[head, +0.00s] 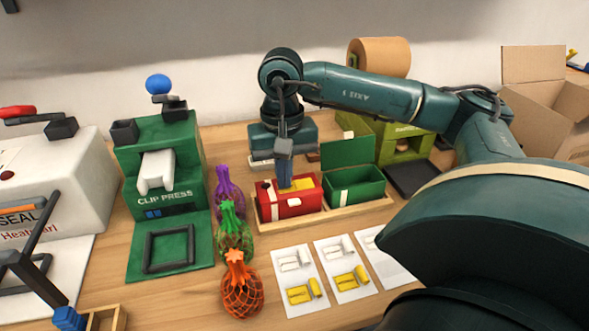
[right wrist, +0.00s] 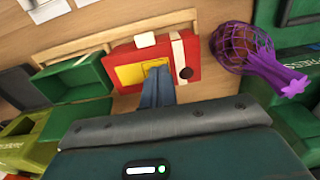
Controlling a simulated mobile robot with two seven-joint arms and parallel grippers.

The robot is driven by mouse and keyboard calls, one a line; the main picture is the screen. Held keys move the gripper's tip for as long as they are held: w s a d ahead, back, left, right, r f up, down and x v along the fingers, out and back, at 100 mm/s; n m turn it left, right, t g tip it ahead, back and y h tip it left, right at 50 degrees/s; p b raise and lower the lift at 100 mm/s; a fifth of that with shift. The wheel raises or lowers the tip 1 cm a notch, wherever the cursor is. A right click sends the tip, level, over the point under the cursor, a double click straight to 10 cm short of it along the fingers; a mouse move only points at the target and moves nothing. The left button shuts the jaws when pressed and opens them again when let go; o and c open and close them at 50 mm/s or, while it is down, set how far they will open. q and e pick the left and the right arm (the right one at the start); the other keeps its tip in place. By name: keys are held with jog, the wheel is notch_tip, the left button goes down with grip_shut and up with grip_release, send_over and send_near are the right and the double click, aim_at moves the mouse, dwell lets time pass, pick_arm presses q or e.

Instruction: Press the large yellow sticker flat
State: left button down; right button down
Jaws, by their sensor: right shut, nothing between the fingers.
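The large yellow sticker (head: 302,184) lies on the top of the red box (head: 290,206); it also shows in the right wrist view (right wrist: 130,76). My right gripper (head: 285,186) points down over the sticker, shut and empty. Its blue fingertips (right wrist: 157,72) are at the sticker and hide part of it; they look to be touching it, though I cannot be sure. The visible part of the sticker looks flat. The red box also carries a white strip (right wrist: 178,55) and a dark round spot (right wrist: 186,73). My left gripper is not in view.
An open green box (head: 355,190) stands right of the red one on a wooden tray (head: 340,214). Several netted bags, such as the purple one (head: 228,188), stand to the left, beside the green clip press (head: 165,170). Sticker sheets (head: 300,268) lie in front.

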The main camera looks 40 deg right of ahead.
jog(key=shift+r+p, duration=2.5)
jog(key=shift+r, duration=1)
